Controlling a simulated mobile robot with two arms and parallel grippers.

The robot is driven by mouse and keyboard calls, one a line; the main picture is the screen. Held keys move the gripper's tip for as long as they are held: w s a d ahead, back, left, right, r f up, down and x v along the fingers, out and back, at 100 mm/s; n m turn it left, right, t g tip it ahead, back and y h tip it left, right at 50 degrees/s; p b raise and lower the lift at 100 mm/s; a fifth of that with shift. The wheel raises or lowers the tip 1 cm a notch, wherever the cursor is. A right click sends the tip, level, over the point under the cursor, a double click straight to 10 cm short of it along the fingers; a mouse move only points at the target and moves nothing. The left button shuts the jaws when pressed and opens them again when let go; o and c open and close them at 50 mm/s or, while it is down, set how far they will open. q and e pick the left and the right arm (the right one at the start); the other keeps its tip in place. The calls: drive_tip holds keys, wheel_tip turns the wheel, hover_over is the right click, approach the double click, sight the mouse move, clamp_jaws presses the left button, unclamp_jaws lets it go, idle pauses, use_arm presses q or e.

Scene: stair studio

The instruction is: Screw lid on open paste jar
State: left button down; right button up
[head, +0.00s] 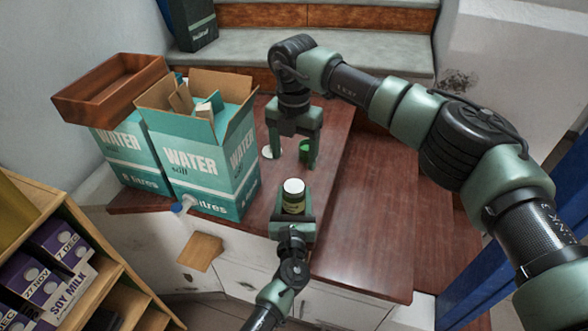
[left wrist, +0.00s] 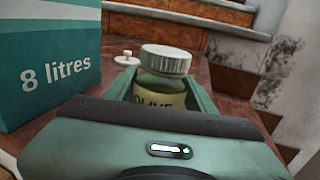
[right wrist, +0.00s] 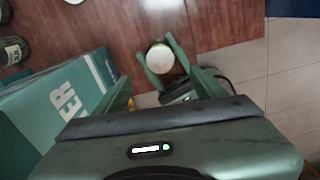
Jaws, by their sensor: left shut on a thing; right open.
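My left gripper (head: 293,217) is shut on a jar (head: 294,206) with a yellowish label, held upright near the counter's front edge. A white lid (left wrist: 166,58) sits on top of the jar (left wrist: 158,96); the frames do not show whether it is screwed down. The lid also shows from above in the right wrist view (right wrist: 160,56). My right gripper (head: 293,160) is open and empty, pointing down over the counter behind the jar, apart from the lid. Its fingers (right wrist: 163,92) also show in the right wrist view.
Two water boxes (head: 203,165) stand left of the grippers, one with open flaps; a brown tray (head: 110,88) rests on top. The counter (head: 365,230) is bare at right.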

sight(293, 205)
wheel_tip(293, 205, up, 3)
drive_tip(key=shift+f, duration=0.2)
use_arm(q)
drive_tip(key=shift+c, duration=2.2)
unclamp_jaws()
drive_tip(key=s, duration=0.7)
drive_tip(key=shift+s+a, duration=0.15)
drive_tip(key=shift+s, duration=0.25)
use_arm(e)
drive_tip(key=shift+f, duration=0.1)
